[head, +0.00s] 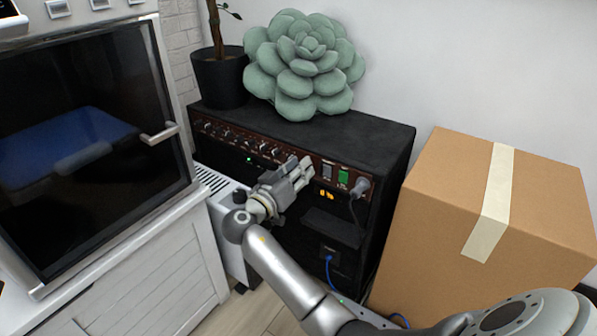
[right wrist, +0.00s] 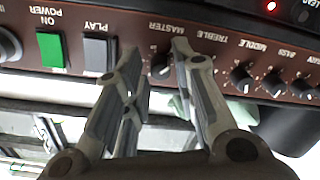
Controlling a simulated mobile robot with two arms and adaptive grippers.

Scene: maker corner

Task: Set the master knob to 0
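The master knob (right wrist: 161,67) is a small dark knob on the brown panel of a black amplifier (head: 350,140). In the right wrist view the panel appears upside down, with the MASTER label by the knob. My right gripper (right wrist: 155,52) is open, its fingertips on either side of the master knob in that view, with a gap to it. I cannot tell how deep the tips reach or where the knob points. In the head view the right gripper (head: 304,170) hides the master knob. My left gripper is out of view.
More knobs, such as the middle knob (right wrist: 242,78), line the panel; the right finger hides the treble knob. A green power switch (right wrist: 52,50) and a grey play switch (right wrist: 97,52) are beside. A cardboard box (head: 450,200) stands right, an oven (head: 90,130) left.

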